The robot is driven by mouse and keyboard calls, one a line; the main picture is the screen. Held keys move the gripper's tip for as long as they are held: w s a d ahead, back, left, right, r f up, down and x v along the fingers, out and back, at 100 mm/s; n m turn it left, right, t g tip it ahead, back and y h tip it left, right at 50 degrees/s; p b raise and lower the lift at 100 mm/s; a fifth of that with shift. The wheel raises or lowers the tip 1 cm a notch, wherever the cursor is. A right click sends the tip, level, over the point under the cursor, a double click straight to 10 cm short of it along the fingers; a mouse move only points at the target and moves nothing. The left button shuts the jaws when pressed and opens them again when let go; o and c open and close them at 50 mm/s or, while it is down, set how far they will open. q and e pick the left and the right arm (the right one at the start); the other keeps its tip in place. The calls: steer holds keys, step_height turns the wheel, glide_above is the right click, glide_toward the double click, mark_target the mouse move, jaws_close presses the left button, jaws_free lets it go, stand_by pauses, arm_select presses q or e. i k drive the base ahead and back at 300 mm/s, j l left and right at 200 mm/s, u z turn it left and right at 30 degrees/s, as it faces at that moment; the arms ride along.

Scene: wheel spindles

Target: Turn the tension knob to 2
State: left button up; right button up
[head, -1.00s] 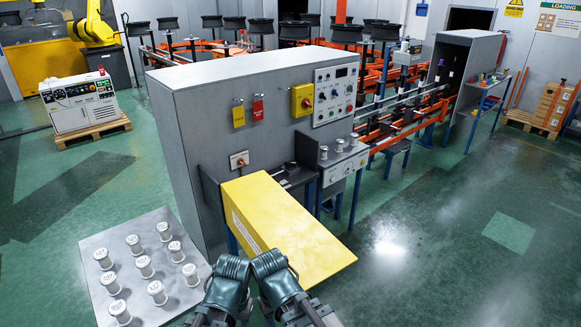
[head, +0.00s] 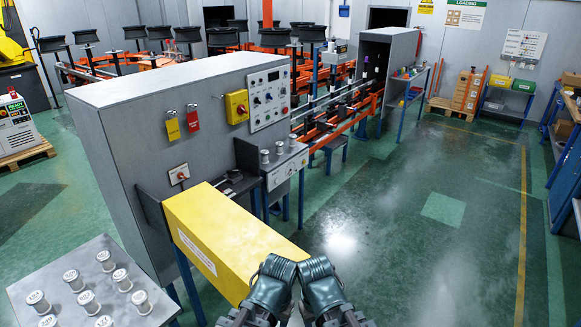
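A white control panel (head: 269,98) with several knobs and buttons is on the side of the grey cabinet (head: 150,135), ahead of me. Below it, a small grey unit (head: 286,170) carries spools on top and small controls on its front. The labels are too small to read, so I cannot tell which control is the tension knob or where it points. My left gripper (head: 277,268) and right gripper (head: 318,268) are side by side at the bottom centre, apart from the panel and beside the yellow cover's near end. Their fingertips are not clear.
A long yellow cover (head: 225,235) juts out between me and the panel. A metal table (head: 70,265) with several white spools stands at the lower left. A yellow switch box (head: 236,106) and hanging tags are left of the panel. The green floor (head: 400,240) at right is open.

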mark_target(231, 173)
steer(key=i+l+z, duration=0.1)
steer(key=z, duration=0.55)
steer(key=i+j+z, duration=0.1)
steer(key=i+z, duration=0.15)
steer(key=i, duration=0.85)
steer(key=i+l+u, duration=0.1)
steer(key=i+u, duration=0.4)
steer(key=i, duration=0.4)
steer(key=i+j+u, duration=0.1)
steer(key=i+u, duration=0.8)
steer(key=u, duration=0.2)
steer(key=i+l+u, duration=0.1)
steer(key=i+u, duration=0.3)
steer(key=i, duration=0.3)
steer(key=u, duration=0.2)
